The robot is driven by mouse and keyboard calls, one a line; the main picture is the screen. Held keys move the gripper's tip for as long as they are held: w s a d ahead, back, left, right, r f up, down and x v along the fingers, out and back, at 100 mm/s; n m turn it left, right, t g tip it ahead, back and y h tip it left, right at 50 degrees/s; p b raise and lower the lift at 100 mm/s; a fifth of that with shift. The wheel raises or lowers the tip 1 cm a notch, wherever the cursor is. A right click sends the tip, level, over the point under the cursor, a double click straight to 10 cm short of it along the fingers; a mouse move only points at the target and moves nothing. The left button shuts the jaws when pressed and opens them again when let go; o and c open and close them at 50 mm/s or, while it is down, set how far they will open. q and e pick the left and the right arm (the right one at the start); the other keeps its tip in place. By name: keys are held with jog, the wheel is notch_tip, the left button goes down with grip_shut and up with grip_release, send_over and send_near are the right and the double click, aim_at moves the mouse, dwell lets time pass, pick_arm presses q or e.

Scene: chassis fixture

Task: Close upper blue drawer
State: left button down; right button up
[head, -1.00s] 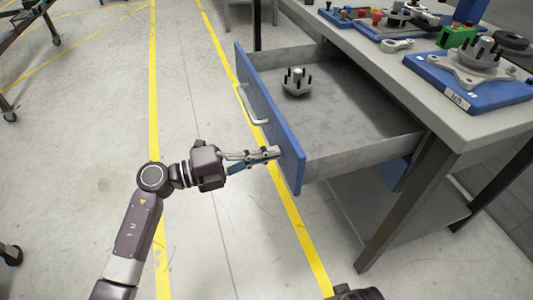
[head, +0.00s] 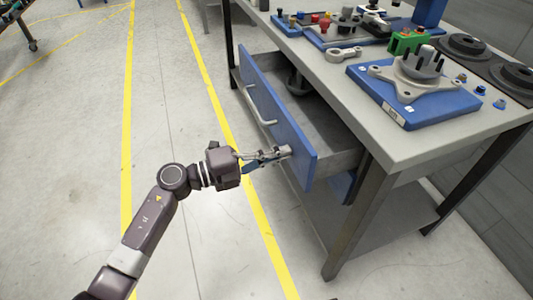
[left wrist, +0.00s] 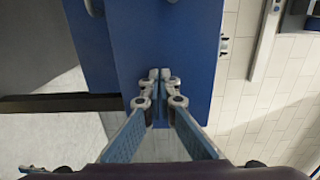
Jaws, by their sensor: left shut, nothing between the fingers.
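The upper blue drawer (head: 292,135) is partly open under the workbench, its blue front standing out from the bench. A silver handle (head: 258,105) is on its front. My left gripper (head: 286,152) is shut and empty, with its fingertips at the near end of the drawer front, right of the handle. In the left wrist view the gripper (left wrist: 159,75) points at the blue front (left wrist: 180,40), and its tips look to be against it. A dark metal part (head: 297,82) sits inside the drawer, partly hidden by the bench top. My right gripper is not in view.
The workbench top (head: 350,90) carries a blue fixture (head: 420,105) with a metal part, a green block (head: 407,42) and several small parts. A bench leg (head: 352,225) stands right of the drawer.

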pick_arm(q)
jog(key=x, duration=0.7)
jog(key=b+x, duration=0.1)
jog(key=x, duration=0.4)
jog(key=shift+w+d, duration=0.15)
jog(key=shift+d, duration=0.15)
jog(key=shift+w+d, duration=0.15)
jog(key=shift+d, duration=0.5)
jog(key=shift+r+b, duration=0.15)
jog(key=shift+b, duration=0.15)
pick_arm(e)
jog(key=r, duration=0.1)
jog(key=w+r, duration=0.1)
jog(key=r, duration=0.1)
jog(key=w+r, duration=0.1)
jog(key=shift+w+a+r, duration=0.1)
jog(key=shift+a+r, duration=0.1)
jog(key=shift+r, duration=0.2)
pick_arm(q)
jog(key=shift+r, duration=0.1)
